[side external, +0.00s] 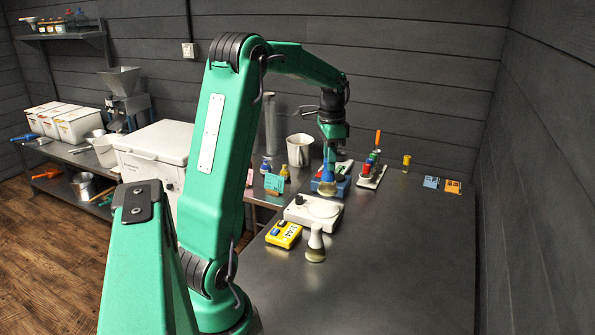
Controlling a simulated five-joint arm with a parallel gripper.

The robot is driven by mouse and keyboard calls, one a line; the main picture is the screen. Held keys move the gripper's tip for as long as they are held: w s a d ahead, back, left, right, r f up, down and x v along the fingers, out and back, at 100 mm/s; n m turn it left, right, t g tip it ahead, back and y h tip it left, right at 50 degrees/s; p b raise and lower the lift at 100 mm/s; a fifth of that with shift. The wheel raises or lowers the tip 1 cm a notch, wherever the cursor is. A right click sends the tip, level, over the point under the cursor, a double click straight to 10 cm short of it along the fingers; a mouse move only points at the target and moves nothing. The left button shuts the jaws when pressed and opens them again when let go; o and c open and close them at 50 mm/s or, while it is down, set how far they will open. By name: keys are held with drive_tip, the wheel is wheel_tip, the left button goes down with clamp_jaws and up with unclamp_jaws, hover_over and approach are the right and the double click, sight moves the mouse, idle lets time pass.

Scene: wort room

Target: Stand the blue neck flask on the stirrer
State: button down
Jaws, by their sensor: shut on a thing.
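My gripper (328,162) points down and is shut on the blue neck flask (327,188). The flask hangs upright, with pale yellowish contents in its lower part. The stirrer (298,212) is a white, low device with a round plate and a dark knob, on the dark table. In the side external view the flask shows just above the far edge of the stirrer's plate. It looks apart from the plate; the exact gap cannot be told. My fingers are small and partly hidden by the wrist.
A second flask with a white neck (316,244) stands in front of the stirrer, beside a yellow box (283,234). Behind are a blue device (342,184), a rack with coloured items (371,178) and a metal pitcher (299,150). The table's right front is clear.

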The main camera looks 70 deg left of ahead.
drive_tip(key=shift+w+a+f+n, duration=0.1)
drive_tip(key=shift+w+a+f, duration=0.05)
drive_tip(key=shift+a, duration=0.45)
drive_tip(key=shift+w+a+f+n, duration=0.1)
drive_tip(key=shift+w+a+f, duration=0.1)
drive_tip(key=shift+a, duration=0.45)
drive_tip(key=shift+w+a+f+n, duration=0.1)
drive_tip(key=shift+w+a+f, duration=0.05)
drive_tip(key=shift+a, duration=0.45)
drive_tip(key=shift+f, duration=0.1)
drive_tip(key=shift+f, duration=2.8)
drive_tip(key=shift+f, duration=0.65)
drive_tip(key=c, duration=1.5)
unclamp_jaws()
drive_tip(key=shift+o, duration=0.2)
wheel_tip(320, 180, up, 11)
drive_tip(key=shift+d, duration=0.1)
